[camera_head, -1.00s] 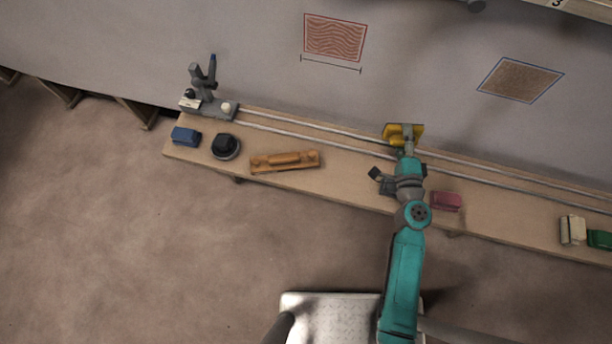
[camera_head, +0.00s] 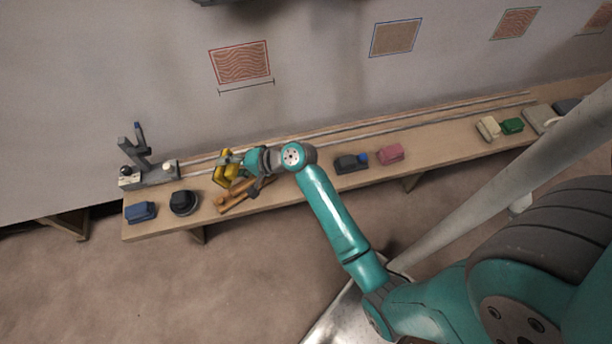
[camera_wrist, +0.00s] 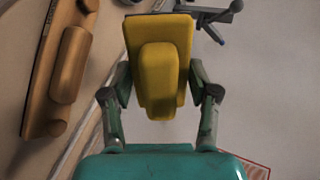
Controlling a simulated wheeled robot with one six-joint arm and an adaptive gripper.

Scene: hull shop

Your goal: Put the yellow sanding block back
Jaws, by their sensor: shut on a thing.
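The yellow sanding block (camera_head: 226,174) is held in my gripper (camera_head: 240,165) above the left part of the wooden bench (camera_head: 300,185). In the wrist view the yellow sanding block (camera_wrist: 158,70) sits between the two fingers of my gripper (camera_wrist: 160,88), with a finger against each side. In the head view the block is close above the long orange-brown wooden tool (camera_head: 232,203). That tool also shows at the left of the wrist view (camera_wrist: 70,65). My wrist partly hides the bench behind it.
A grey stand (camera_head: 150,172) is at the rails' left end. A blue block (camera_head: 140,212) and a black round tool (camera_head: 184,203) lie at the front left. To the right are a dark block (camera_head: 347,163), a pink block (camera_head: 390,154), a cream block (camera_head: 488,128) and a green block (camera_head: 512,125).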

